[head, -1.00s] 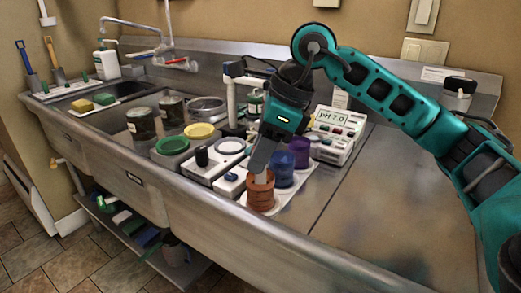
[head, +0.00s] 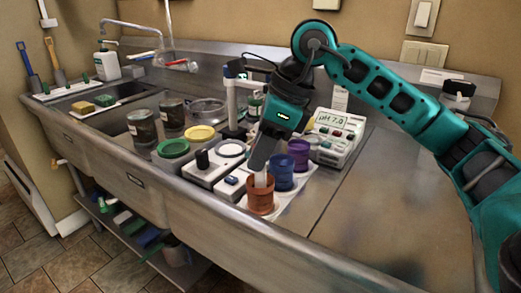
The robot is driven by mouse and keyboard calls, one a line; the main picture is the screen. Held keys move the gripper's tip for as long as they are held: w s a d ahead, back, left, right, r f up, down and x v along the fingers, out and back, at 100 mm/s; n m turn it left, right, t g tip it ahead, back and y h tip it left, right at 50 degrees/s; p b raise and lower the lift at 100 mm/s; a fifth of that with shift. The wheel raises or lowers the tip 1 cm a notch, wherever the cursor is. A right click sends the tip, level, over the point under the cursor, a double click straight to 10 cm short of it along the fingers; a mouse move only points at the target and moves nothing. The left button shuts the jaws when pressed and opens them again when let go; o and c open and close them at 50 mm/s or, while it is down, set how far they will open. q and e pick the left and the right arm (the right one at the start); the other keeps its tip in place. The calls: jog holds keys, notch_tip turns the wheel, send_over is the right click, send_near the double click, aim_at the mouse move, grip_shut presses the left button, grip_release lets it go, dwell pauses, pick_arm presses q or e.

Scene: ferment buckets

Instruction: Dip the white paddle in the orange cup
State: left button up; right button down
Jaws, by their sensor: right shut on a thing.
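The orange cup (head: 260,202) stands at the front of a white tray, nearest the sink's front edge. My right gripper (head: 262,160) points down above it, shut on the white paddle (head: 261,180). The lower end of the paddle is inside the cup's mouth, hidden by the rim, so I cannot tell how deep it sits. The gripper itself is above the rim. My left gripper is not in view.
A blue cup (head: 284,172) and a purple cup (head: 299,153) stand in a row behind the orange cup. A pH meter (head: 336,136) is behind them. White devices (head: 203,168) stand to the left. The steel counter at right is clear.

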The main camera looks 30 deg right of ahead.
notch_tip(320, 180, up, 3)
jog(key=shift+r+p, duration=0.15)
jog(key=shift+p, duration=0.95)
notch_tip(320, 180, up, 3)
jog(key=shift+f+p, duration=0.2)
jog(key=shift+p, duration=0.9)
jog(key=shift+r+p, duration=0.3)
jog(key=shift+r, duration=0.05)
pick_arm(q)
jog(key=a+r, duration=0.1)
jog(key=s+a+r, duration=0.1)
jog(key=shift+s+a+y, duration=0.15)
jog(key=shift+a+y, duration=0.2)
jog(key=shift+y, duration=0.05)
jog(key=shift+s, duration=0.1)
